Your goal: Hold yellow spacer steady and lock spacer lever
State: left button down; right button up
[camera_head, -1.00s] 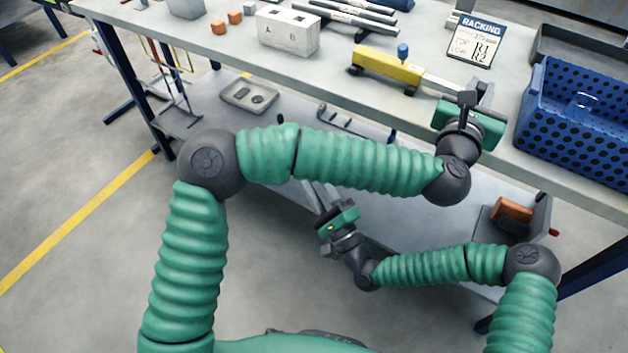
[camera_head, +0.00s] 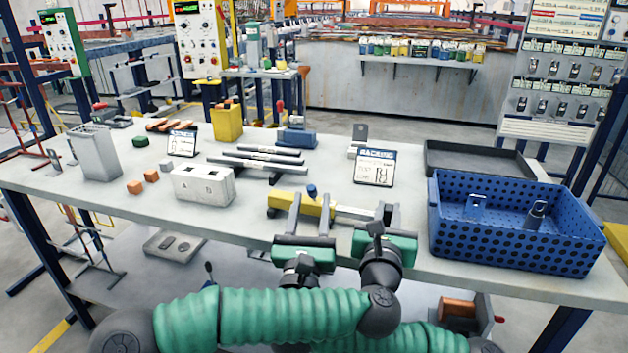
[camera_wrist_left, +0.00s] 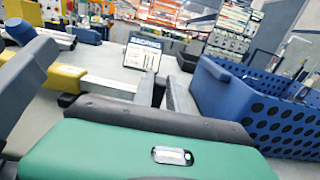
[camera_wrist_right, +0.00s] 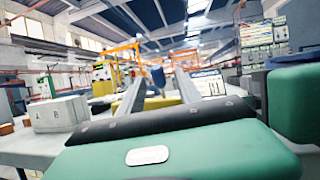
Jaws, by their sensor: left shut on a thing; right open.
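The yellow spacer (camera_head: 300,204) lies near the table's front edge, with a blue knob (camera_head: 311,190) on top and a pale bar (camera_head: 358,213) running right. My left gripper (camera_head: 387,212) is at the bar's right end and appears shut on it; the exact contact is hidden. The bar also shows in the left wrist view (camera_wrist_left: 108,84). My right gripper (camera_head: 309,212) is open, its two fingers apart in front of the yellow body, one each side of the blue knob. In the right wrist view, the knob (camera_wrist_right: 158,77) and yellow body show between the fingers. Contact there is unclear.
A blue perforated bin (camera_head: 510,240) stands close right of my left gripper. A white block marked A and B (camera_head: 203,186) is left of the spacer. My grippers are close together.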

jog(key=x, duration=0.6)
jog(key=shift+w+r, duration=0.15)
jog(key=shift+w, duration=0.15)
jog(key=shift+c, duration=0.2)
grip_shut()
